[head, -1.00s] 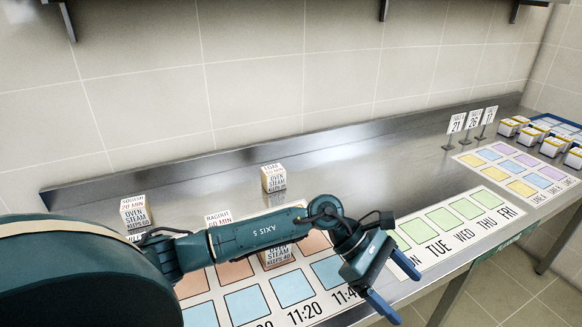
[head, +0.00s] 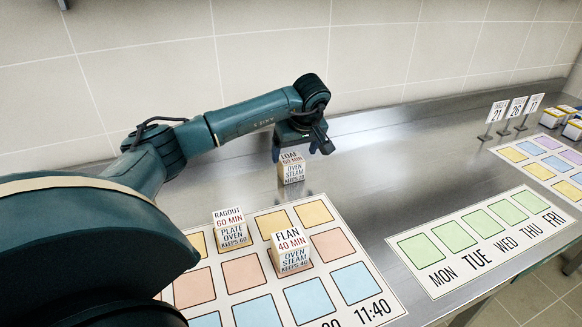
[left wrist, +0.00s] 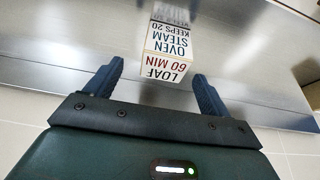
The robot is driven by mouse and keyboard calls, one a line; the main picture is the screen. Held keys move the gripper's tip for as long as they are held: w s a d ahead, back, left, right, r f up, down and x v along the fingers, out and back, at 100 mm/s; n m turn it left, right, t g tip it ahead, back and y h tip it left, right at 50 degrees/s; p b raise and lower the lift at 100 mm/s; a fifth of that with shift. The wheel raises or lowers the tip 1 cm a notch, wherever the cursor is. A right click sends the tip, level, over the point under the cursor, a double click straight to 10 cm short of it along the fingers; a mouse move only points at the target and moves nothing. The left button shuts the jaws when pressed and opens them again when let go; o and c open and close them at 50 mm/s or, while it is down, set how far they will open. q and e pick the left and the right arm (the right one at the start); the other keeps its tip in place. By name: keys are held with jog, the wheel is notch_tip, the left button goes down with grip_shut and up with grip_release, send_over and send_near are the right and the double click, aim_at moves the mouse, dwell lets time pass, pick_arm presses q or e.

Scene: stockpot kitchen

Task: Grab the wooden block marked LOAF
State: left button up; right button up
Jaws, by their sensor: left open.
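The wooden block marked LOAF (head: 292,170) stands upright on the steel counter, behind the colored grid sheet. Its labels read LOAF, 60 MIN, OVEN STEAM. My left gripper (head: 302,150) is at the block from above and behind, with its jaws open. In the left wrist view the LOAF block (left wrist: 168,52) sits between the two spread fingers of the left gripper (left wrist: 158,82), near their tips. A gap shows between each finger and the block. My right gripper is not in view.
A FLAN block (head: 291,252) and a RAGOUT block (head: 231,230) stand on the grid sheet (head: 205,287) in front. A weekday sheet (head: 480,240) lies to the right. Number signs (head: 515,110) stand farther right. The tiled wall is close behind.

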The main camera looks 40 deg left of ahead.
aim_at(291, 159)
pick_arm(q)
jog(key=shift+s+p+x, duration=0.15)
jog(key=shift+p+x, duration=0.05)
jog(key=shift+x, duration=1.35)
jog(key=shift+s+p+x, duration=0.1)
jog(key=shift+p+x, duration=0.05)
jog(key=shift+x, duration=1.35)
jog(key=shift+c, duration=0.3)
jog(key=c, duration=1.1)
